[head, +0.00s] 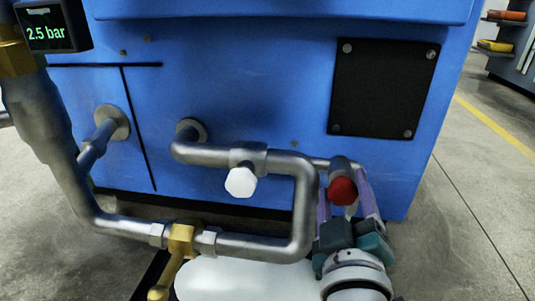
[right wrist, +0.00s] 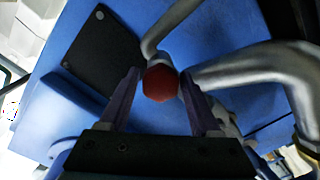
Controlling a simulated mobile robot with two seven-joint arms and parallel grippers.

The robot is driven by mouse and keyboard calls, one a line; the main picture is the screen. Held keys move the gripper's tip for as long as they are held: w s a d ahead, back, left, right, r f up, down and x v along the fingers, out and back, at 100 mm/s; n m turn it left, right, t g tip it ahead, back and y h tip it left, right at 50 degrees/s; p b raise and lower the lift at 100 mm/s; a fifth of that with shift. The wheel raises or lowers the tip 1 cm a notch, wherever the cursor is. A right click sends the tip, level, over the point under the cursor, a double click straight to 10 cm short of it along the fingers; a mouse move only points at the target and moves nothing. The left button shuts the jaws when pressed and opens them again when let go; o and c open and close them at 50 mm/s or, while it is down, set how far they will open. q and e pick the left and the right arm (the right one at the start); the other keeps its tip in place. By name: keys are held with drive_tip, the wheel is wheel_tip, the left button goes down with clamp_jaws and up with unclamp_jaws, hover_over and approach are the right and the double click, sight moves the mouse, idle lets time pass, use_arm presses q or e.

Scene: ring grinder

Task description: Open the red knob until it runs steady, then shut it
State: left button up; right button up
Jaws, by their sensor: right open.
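The red knob (head: 342,191) is on a short grey fitting at the right end of a thin pipe, in front of the blue machine. It also shows in the right wrist view (right wrist: 160,83), as a dark red faceted cap. My right gripper (head: 344,177) is open, with its purple fingers on either side of the knob. In the right wrist view its fingertips (right wrist: 160,75) flank the knob with a visible gap on each side. A display (head: 46,33) at the upper left reads 2.5 bar. My left gripper is not in view.
A white knob (head: 241,182) is on the thick grey pipe (head: 305,200), left of the red knob. The pipe bends close beside my right gripper. A brass valve (head: 180,240) is lower left. A black plate (head: 385,88) is on the blue machine (head: 250,85). The floor at right is clear.

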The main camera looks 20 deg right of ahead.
drive_tip(key=shift+w+d, duration=0.1)
drive_tip(key=shift+w, duration=0.1)
clamp_jaws()
idle(0.5)
